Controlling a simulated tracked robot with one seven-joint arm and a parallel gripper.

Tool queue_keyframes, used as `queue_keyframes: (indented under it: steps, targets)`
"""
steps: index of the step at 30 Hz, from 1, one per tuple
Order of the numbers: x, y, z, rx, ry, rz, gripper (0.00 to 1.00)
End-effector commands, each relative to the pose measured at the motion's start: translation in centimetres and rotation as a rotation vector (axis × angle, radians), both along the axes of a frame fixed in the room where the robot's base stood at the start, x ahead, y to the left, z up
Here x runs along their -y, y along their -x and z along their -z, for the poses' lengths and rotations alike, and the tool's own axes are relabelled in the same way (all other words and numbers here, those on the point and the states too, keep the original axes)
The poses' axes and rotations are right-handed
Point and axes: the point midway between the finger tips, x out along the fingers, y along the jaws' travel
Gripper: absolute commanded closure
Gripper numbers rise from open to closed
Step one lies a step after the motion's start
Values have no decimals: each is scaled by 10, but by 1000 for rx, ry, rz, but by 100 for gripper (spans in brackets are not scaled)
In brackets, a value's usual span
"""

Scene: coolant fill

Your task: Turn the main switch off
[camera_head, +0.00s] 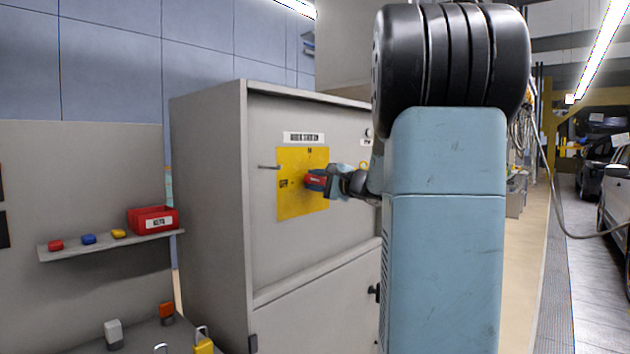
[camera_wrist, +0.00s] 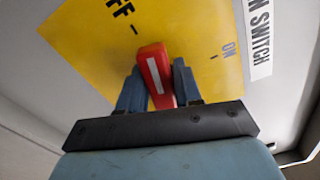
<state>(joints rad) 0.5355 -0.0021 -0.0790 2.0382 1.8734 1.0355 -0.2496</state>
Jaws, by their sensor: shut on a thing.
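The main switch's red handle (camera_head: 314,179) stands out from a yellow plate (camera_head: 291,206) on the grey cabinet front. In the wrist view the handle (camera_wrist: 153,64) has a white stripe and points up and slightly left. It lies between the OFF and ON marks of the plate (camera_wrist: 85,50), closer to the OFF mark. My gripper (camera_wrist: 156,88) is shut on the handle, one blue finger on each side. In the head view my gripper (camera_head: 325,181) reaches the handle from the right. The pivot is hidden.
The grey cabinet (camera_head: 205,200) stands behind the switch. At left, a shelf (camera_head: 105,246) holds a red bin (camera_head: 153,219) and small coloured pieces. A lower cabinet door has a dark handle (camera_head: 374,292).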

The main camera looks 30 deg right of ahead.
Motion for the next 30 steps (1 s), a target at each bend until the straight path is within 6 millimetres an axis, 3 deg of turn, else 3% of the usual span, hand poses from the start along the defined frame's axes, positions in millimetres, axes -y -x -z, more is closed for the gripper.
queue_keyframes:
  steps: [12,30]
  targets:
    - [-4,0,9,82,235,-7,97]
    - [-3,0,13,101,296,-6,98]
